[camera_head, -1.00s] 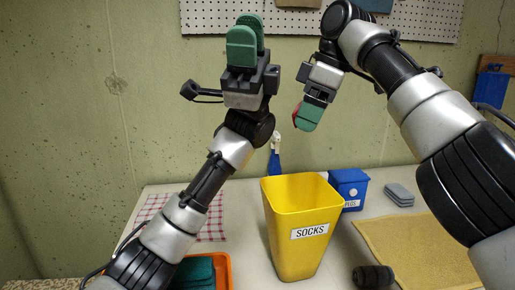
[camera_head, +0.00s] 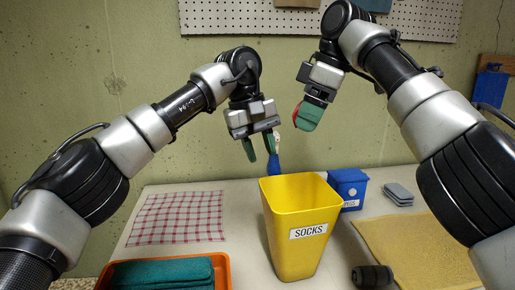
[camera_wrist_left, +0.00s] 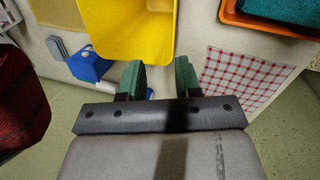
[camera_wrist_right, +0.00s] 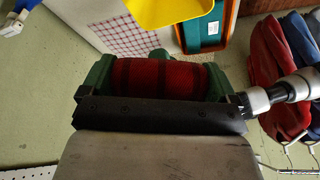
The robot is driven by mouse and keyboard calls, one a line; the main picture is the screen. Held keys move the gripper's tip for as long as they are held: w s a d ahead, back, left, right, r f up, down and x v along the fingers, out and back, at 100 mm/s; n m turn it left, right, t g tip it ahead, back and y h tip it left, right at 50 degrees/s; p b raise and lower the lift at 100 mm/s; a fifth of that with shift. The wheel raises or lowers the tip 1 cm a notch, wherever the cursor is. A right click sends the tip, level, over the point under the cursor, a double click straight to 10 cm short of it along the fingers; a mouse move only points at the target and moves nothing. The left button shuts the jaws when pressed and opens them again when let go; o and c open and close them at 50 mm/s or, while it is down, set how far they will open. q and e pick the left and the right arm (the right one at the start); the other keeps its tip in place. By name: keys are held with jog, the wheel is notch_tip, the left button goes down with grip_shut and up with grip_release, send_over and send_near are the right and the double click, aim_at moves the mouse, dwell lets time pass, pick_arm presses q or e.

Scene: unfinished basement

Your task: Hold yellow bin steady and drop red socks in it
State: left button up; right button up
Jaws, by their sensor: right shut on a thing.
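The yellow bin (camera_head: 303,226), labelled SOCKS, stands upright on the table. It also shows in the left wrist view (camera_wrist_left: 128,30) and at the top of the right wrist view (camera_wrist_right: 168,10). The red socks (camera_wrist_right: 158,82), dark red with darker bands, are clamped between the fingers of my right gripper (camera_head: 308,115), above the bin's back rim and apart from it. In the head view only a red sliver of the socks shows. My left gripper (camera_head: 262,148) points down behind and above the bin's left rim. Its green fingers are apart and empty, and not touching the bin.
An orange tray (camera_head: 224,262) with a folded teal cloth (camera_head: 165,273) is at front left, by a red checked cloth (camera_head: 178,217). A blue box (camera_head: 348,187), grey coasters (camera_head: 398,193), a yellow mat (camera_head: 425,250) and a black roller (camera_head: 372,276) lie to the right.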

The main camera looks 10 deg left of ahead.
aim_at(263, 202)
jog(key=shift+a, duration=0.2)
pick_arm(q)
jog(key=shift+m+y, duration=0.4)
jog(key=shift+y, duration=0.5)
jog(key=f, duration=1.2)
jog(key=shift+w+d, duration=0.2)
jog(key=shift+d, duration=0.15)
jog(key=shift+c, duration=0.3)
grip_shut()
pick_arm(e)
notch_tip(263, 202, down, 15)
jog(key=d, duration=0.1)
jog(key=shift+r, duration=0.2)
